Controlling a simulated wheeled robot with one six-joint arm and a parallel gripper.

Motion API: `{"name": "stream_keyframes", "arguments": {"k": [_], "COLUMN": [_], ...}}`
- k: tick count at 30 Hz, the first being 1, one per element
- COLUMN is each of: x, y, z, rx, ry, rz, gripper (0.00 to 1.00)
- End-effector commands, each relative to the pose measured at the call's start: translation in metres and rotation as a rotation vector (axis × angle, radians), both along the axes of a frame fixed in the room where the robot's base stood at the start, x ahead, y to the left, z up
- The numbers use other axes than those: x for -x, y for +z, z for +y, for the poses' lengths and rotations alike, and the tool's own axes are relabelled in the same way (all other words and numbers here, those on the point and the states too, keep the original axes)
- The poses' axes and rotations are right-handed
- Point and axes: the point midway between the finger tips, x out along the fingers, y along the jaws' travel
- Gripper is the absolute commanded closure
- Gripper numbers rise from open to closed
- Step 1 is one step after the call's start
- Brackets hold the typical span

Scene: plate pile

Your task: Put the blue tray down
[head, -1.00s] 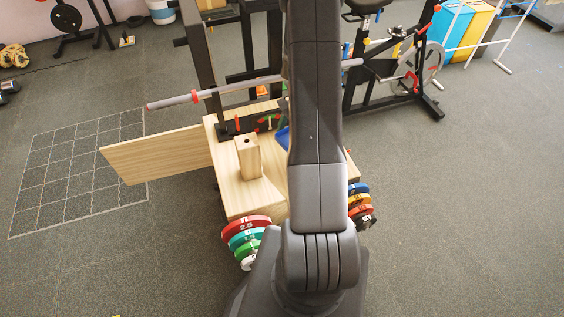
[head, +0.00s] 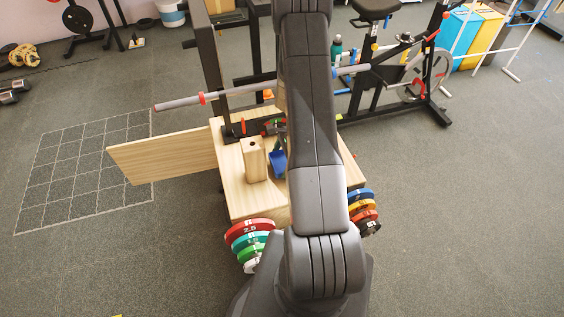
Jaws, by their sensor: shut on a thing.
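The blue tray (head: 278,163) shows in the head view as a small blue piece at the left edge of my arm, over the wooden platform and just right of an upright wooden block (head: 254,160). My gripper (head: 282,146) shows only as a dark sliver above the tray and is shut on it. My arm hides most of the gripper and the tray's right side. I cannot tell whether the tray touches the wood beneath it.
The wooden platform (head: 240,203) has bare room at its front left. A board (head: 163,154) juts out left. A barbell (head: 180,103) crosses behind on a black rack. Coloured weight plates (head: 250,232) hang at the front, with more (head: 363,203) at the right.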

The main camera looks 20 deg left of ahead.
Motion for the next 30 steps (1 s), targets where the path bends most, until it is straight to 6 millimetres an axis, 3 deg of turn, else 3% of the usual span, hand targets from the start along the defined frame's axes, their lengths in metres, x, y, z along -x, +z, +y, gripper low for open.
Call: {"name": "stream_keyframes", "arguments": {"k": [4,15,16,17,25,30], "x": [0.0,0.0,0.0,0.0,0.0,-0.004], "y": [-0.017,-0.022,-0.021,-0.021,-0.019,-0.006], "z": [0.0,0.0,0.0,0.0,0.0,-0.003], "rx": [0.001,0.001,0.0,0.001,0.0,-0.002], "ry": [0.0,0.001,0.002,0.001,0.002,0.001], "rz": [0.0,-0.001,-0.001,-0.001,-0.001,-0.003], "gripper": [0.37,0.37,0.06,0.0,0.0,0.0]}}
